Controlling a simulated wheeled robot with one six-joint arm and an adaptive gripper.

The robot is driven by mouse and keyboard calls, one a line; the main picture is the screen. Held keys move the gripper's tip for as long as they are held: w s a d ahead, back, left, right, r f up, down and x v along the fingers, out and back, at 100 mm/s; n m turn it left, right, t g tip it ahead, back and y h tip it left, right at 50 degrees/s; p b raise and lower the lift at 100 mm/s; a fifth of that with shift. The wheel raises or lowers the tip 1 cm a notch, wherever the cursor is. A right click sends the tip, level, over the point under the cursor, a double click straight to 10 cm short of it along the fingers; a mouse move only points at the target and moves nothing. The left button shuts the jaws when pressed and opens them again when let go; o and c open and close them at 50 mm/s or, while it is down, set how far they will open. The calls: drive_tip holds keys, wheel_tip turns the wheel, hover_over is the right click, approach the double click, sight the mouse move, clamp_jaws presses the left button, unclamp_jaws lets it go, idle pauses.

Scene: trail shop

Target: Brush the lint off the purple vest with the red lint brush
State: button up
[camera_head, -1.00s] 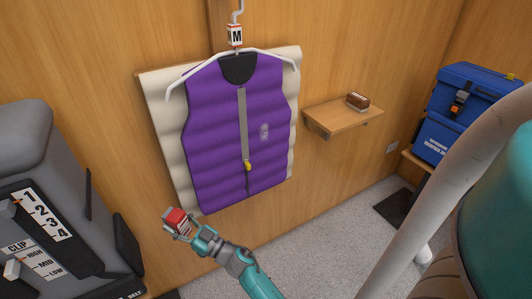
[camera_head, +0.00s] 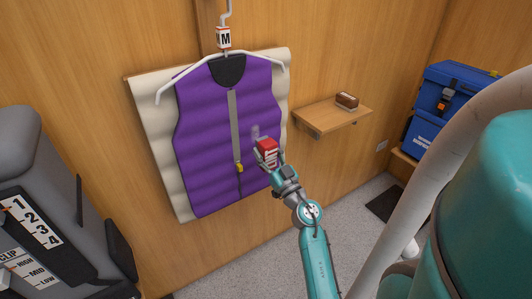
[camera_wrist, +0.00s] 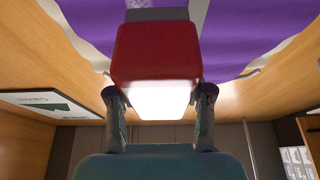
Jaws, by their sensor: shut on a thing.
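The purple vest (camera_head: 205,140) hangs on a white hanger against a cream padded board on the wood wall. A pale lint patch (camera_head: 255,131) shows on its right half, partly hidden behind the brush. My gripper (camera_head: 270,163) is shut on the red lint brush (camera_head: 266,148) and holds it in front of the vest's right half, just below the visible lint. In the wrist view the red brush (camera_wrist: 157,55) sits between the two fingers, with the purple vest (camera_wrist: 235,35) beyond it. I cannot tell whether the brush touches the vest.
A small wood shelf (camera_head: 320,117) right of the vest holds a brown brush (camera_head: 347,101). A blue box (camera_head: 440,110) stands at the far right. A grey backpack (camera_head: 40,190) with a numbered panel is at the left. The carpet below is open.

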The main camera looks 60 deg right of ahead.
sight(258, 128)
drive_tip(key=shift+w+d, duration=0.5)
drive_tip(key=shift+w, duration=0.35)
drive_tip(key=shift+w+d, duration=0.5)
drive_tip(key=shift+w, duration=0.35)
drive_tip(key=shift+w+d, duration=0.5)
drive_tip(key=shift+w, duration=0.35)
drive_tip(key=shift+w+d, duration=0.55)
drive_tip(key=shift+w, duration=0.35)
drive_tip(key=shift+s+d, duration=0.55)
drive_tip(key=shift+d, duration=0.3)
drive_tip(key=shift+s+d, duration=0.55)
drive_tip(key=shift+d, duration=0.25)
drive_tip(key=shift+w, duration=0.1)
